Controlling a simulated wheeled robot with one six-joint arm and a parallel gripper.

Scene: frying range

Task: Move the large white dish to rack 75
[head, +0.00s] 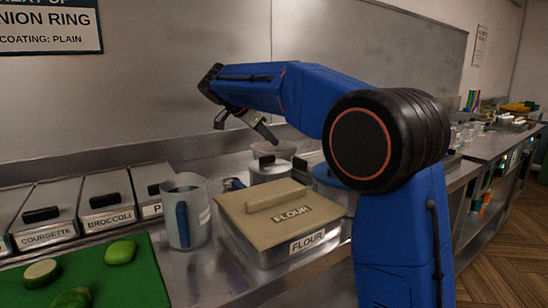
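My gripper (246,132) hangs from the blue arm at upper centre, in front of the back wall. Its two dark fingers are spread apart, with nothing between them. It is above a pale round container (272,152) behind the flour tub; whether it touches it cannot be told, but a gap seems to show. I cannot make out a large white dish for certain; my arm hides part of the counter. No rack marked 75 can be read in this view.
A lidded flour tub (270,228) and a grey jug (185,212) stand on the steel counter. Lidded bins, including broccoli (106,205), line the left. A green board (135,275) holds cut courgette pieces. Small clear cups (470,135) stand at far right.

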